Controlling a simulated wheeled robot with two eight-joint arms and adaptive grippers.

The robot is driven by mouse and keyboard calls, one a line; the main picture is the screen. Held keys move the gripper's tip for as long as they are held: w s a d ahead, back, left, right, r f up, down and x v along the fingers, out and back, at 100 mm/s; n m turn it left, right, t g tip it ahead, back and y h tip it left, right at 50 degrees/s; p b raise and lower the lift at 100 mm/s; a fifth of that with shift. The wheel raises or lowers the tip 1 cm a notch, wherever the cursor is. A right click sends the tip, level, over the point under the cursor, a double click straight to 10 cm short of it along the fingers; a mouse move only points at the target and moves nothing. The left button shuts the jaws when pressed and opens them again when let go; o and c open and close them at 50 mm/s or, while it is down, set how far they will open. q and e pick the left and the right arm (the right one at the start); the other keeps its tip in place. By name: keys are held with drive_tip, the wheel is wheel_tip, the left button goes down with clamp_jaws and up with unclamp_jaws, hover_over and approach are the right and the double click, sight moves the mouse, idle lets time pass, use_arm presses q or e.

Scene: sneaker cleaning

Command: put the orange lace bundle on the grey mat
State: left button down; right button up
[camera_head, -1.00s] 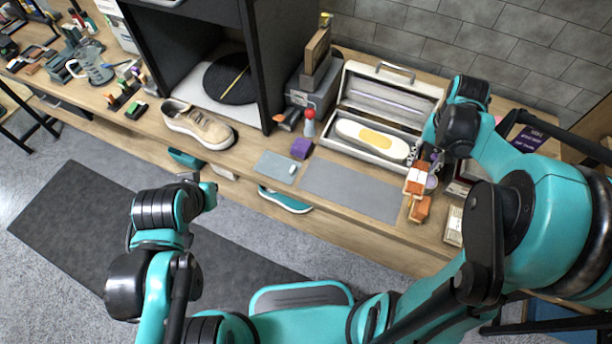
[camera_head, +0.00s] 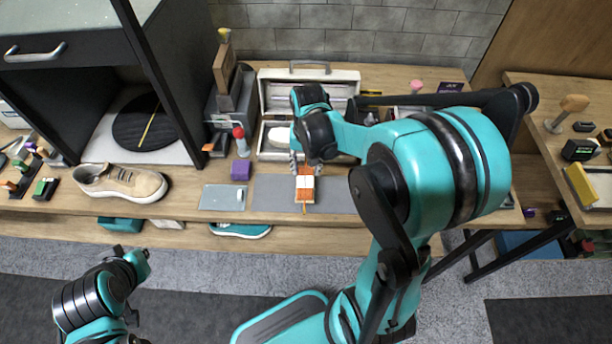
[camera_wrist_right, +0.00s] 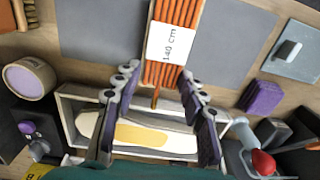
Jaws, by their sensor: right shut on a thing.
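The orange lace bundle (camera_head: 305,187) with a white paper band is in my right gripper (camera_head: 306,168), over the grey mat (camera_head: 272,194). In the right wrist view the bundle (camera_wrist_right: 181,18) shows its "140 cm" band, with the fingers (camera_wrist_right: 157,92) on both sides of its near end. The mat (camera_wrist_right: 100,30) spreads beneath it on both sides. I cannot tell whether the bundle touches the mat. My left gripper (camera_head: 136,264) is low at the left, away from the table; its jaws are too small to read.
An open white case (camera_head: 345,76) holding an insole stands behind the mat. A purple block (camera_head: 240,170) and a pale grey-blue plate (camera_head: 212,198) lie left of it. A beige sneaker (camera_head: 122,184) stands farther left. My right arm hides the table to the right.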

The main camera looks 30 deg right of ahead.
wheel_tip(320, 180, down, 4)
drive_tip(key=shift+f+b, duration=0.1)
drive_tip(key=shift+b, duration=0.85)
drive_tip(key=o, duration=1.2)
